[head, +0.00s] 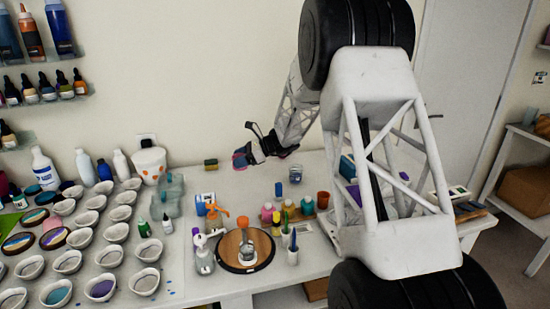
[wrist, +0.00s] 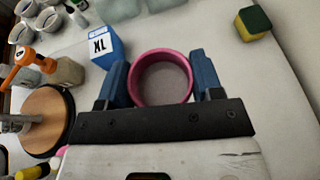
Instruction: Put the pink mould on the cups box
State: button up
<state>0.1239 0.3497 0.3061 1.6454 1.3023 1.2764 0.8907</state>
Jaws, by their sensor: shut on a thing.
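The pink mould (wrist: 160,102) is a round, ring-like piece with a greyish middle. My gripper (wrist: 161,74) is shut on it, with one blue finger on each side. In the head view my gripper (head: 246,155) holds the pink mould (head: 238,161) over the back of the table, close to the wall. A blue and white box marked XL (wrist: 97,46) lies ahead and to the left in the wrist view. It also shows in the head view (head: 204,204), to the left of and nearer than my gripper. I cannot tell from its marking whether it is the cups box.
A green and yellow sponge (wrist: 253,23) lies right of my gripper in the wrist view. A round wooden board (head: 234,254), an orange clamp (head: 216,211) and several small bottles stand nearer. White cups crowd the left.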

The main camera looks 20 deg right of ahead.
jog(key=shift+d, duration=0.15)
jog(key=s+d+m+t+h, duration=0.2)
jog(key=s+d+m+t, duration=0.1)
jog(key=d, duration=1)
jog(key=s+d+r+m+t+h, duration=0.1)
jog(key=s+d+m+t+h, duration=0.2)
jog(key=s+d, duration=0.5)
jog(key=s+d+r+m+t+h, duration=0.1)
jog(key=s+d+m+t+h, duration=0.2)
jog(key=d, duration=1.5)
jog(key=s+m+t, duration=0.1)
jog(key=s+m, duration=0.1)
jog(key=shift+s+r+m, duration=0.15)
jog(key=shift+s+m, duration=0.15)
jog(key=shift+w, duration=0.15)
jog(key=w+d, duration=0.2)
jog(key=w, duration=0.2)
jog(key=w+d+f, duration=0.1)
jog(key=w+d, duration=0.1)
jog(key=w, duration=0.3)
jog(key=w+d, duration=0.2)
jog(key=w, duration=0.3)
jog(key=shift+w+d+f, duration=0.15)
jog(key=shift+d+f, duration=0.1)
jog(key=shift+d, duration=0.1)
jog(key=shift+f, duration=1.8)
jog(key=shift+f, duration=0.15)
